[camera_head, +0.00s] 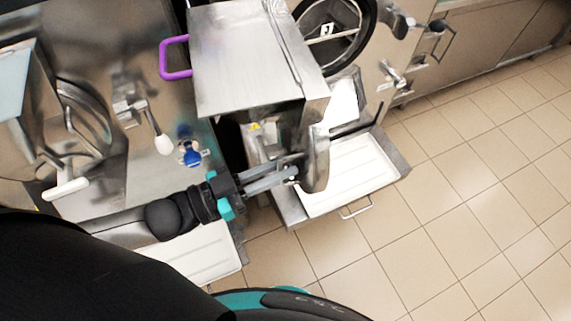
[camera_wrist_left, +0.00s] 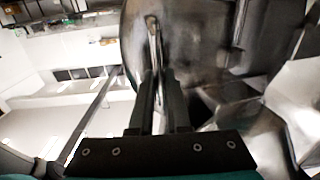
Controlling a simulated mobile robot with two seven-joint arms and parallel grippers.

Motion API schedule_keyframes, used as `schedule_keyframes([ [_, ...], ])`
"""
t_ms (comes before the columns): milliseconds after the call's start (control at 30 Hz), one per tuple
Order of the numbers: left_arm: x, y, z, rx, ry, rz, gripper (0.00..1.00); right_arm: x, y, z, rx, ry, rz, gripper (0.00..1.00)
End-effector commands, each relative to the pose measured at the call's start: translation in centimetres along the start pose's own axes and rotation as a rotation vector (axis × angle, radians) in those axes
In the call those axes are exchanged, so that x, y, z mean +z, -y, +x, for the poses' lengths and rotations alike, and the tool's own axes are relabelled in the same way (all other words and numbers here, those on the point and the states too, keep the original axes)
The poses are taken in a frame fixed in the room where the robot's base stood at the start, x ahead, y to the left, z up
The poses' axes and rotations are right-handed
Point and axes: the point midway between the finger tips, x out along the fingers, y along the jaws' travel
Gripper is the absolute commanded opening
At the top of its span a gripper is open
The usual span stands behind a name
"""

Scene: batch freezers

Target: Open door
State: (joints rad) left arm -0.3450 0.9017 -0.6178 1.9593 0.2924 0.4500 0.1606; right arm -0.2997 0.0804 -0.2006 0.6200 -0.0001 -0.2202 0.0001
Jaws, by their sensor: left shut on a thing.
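The batch freezer (camera_head: 250,60) is a steel box with a purple handle on its left side. Its front door (camera_head: 318,165) shows nearly edge-on in the head view, as a rounded steel piece below the box. In the left wrist view the door (camera_wrist_left: 195,35) is a large round steel plate, with a thin metal handle (camera_wrist_left: 154,40) running down between my fingers. My left gripper (camera_head: 294,174) is shut on that handle; the fingers also show in the left wrist view (camera_wrist_left: 163,85). The exact grip is partly hidden. My right gripper is not in view.
A white tray (camera_head: 350,172) in a steel frame sits below the door, with a dark rod (camera_head: 358,124) over it. More machines stand at left, with a blue knob (camera_head: 191,158) and a white-ended lever (camera_head: 163,144). Tiled floor (camera_head: 480,200) at right is clear.

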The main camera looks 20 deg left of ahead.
Motion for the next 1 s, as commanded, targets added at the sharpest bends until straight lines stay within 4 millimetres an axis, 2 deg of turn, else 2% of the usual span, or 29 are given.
schedule_keyframes([
  [367, -0.03, 0.17, -0.06, -0.003, -0.001, 0.000, 0.00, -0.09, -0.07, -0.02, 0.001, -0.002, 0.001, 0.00],
  [400, -0.04, 0.18, -0.05, -0.003, -0.001, 0.000, 0.17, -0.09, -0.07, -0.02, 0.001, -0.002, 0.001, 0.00],
  [633, -0.03, 0.15, -0.05, -0.002, -0.001, 0.001, 0.43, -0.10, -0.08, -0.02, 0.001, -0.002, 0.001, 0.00],
  [1000, -0.02, 0.11, -0.04, -0.002, 0.000, 0.001, 0.45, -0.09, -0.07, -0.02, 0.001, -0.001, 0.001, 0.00],
])
